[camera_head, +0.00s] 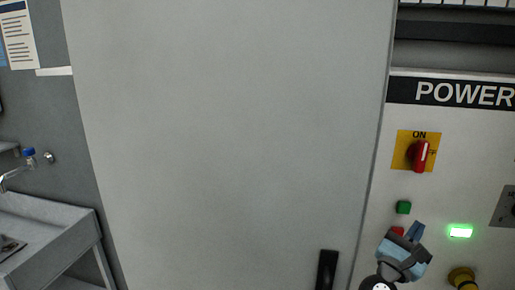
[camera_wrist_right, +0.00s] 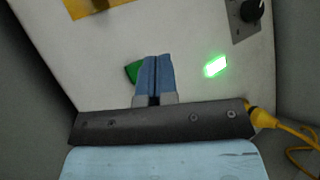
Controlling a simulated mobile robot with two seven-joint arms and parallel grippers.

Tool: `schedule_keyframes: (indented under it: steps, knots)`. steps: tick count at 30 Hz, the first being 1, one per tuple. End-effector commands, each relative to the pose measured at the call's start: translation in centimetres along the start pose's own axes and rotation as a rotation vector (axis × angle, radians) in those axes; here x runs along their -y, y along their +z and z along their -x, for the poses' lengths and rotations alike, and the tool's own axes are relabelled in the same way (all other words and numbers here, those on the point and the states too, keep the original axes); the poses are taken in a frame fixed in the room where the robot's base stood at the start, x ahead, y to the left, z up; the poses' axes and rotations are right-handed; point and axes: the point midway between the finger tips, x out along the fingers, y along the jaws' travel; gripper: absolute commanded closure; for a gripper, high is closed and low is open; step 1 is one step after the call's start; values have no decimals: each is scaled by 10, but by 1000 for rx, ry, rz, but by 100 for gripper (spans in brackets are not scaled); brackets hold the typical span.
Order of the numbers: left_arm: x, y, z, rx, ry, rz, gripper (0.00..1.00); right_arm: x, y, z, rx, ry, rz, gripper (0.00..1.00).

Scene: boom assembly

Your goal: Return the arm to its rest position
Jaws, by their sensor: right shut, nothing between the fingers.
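My right gripper (camera_head: 415,232) is in the lower right of the head view, in front of the power panel. In the right wrist view its two blue fingers (camera_wrist_right: 155,75) are together with nothing between them. They are close to the green button (camera_head: 403,207), which shows partly hidden behind them in the wrist view (camera_wrist_right: 132,72). I cannot tell whether they touch it. A red button (camera_head: 397,231) is just below the green one, partly covered by my gripper. My left gripper is not in view.
The panel carries a red rotary switch (camera_head: 420,156) on a yellow plate marked ON, a lit green lamp (camera_head: 460,231) and a yellow plug (camera_head: 463,278). A large grey door (camera_head: 230,130) with a black handle (camera_head: 327,269) stands left of the panel. A grey sink (camera_head: 50,225) is at far left.

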Motion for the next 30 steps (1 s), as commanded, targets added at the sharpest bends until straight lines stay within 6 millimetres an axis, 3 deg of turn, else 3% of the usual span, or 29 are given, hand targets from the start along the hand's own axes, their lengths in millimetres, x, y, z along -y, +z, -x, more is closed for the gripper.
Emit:
schedule_keyframes:
  steps: [3,10,14,17,22,27,30]
  knots:
    - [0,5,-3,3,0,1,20,10,7,15,-1,0,-1,100]
    - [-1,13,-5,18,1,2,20,18,16,27,4,9,18,100]
    - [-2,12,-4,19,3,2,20,14,9,49,51,130,249,100]
    - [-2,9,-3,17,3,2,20,3,-10,92,156,348,657,100]
    - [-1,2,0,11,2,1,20,2,-68,206,487,815,1458,100]
    - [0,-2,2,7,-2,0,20,44,-123,314,922,1215,2007,100]
    - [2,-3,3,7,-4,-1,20,78,-144,362,1195,1404,2204,100]
